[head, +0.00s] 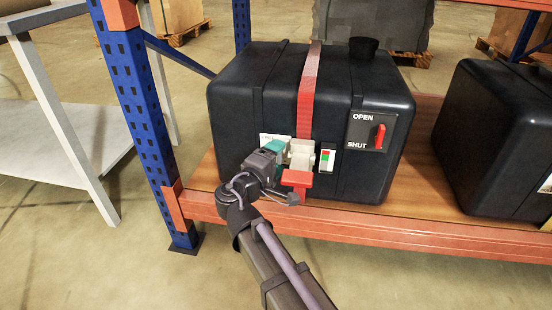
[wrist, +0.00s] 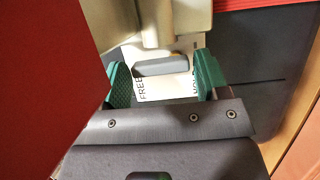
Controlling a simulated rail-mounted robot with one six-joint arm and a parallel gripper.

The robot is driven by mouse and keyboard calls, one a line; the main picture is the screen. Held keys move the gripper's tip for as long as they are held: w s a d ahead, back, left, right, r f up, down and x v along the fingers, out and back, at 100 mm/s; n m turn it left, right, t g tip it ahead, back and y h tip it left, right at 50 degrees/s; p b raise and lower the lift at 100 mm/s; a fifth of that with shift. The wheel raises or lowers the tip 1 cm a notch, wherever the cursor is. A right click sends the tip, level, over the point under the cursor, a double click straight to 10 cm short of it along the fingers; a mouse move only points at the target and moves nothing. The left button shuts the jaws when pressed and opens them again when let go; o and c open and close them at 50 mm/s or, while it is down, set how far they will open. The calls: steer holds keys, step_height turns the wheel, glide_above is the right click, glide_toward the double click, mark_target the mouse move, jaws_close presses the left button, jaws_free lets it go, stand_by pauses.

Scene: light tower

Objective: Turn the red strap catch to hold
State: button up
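The red strap (head: 308,85) runs over a black case (head: 235,105) to a pale catch body (head: 301,153) on its front, with a red flap (head: 297,179) below. My gripper (head: 277,146) is at the left of the catch body. In the wrist view my gripper (wrist: 161,68) is open, its green fingertips apart. A small grey bar (wrist: 162,66) lies between them, over a white label (wrist: 165,87) reading FREE on the left and a partly hidden word on the right. I cannot tell whether the fingers touch the bar.
A red surface (wrist: 40,80) fills the wrist view's left side, close to the camera. A green and red indicator (head: 327,160) and an OPEN/SHUT panel (head: 371,131) with a red handle are to the right. A blue rack post (head: 135,105) stands left; another black case (head: 490,135) is right.

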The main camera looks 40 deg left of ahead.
steer(key=c, duration=0.6)
steer(key=shift+o, duration=0.2)
steer(key=shift+a+n+t+b, duration=0.1)
steer(key=shift+n+t+b, duration=0.2)
steer(key=shift+n+b, duration=0.35)
steer(key=o, duration=0.9)
steer(key=shift+p, duration=0.35)
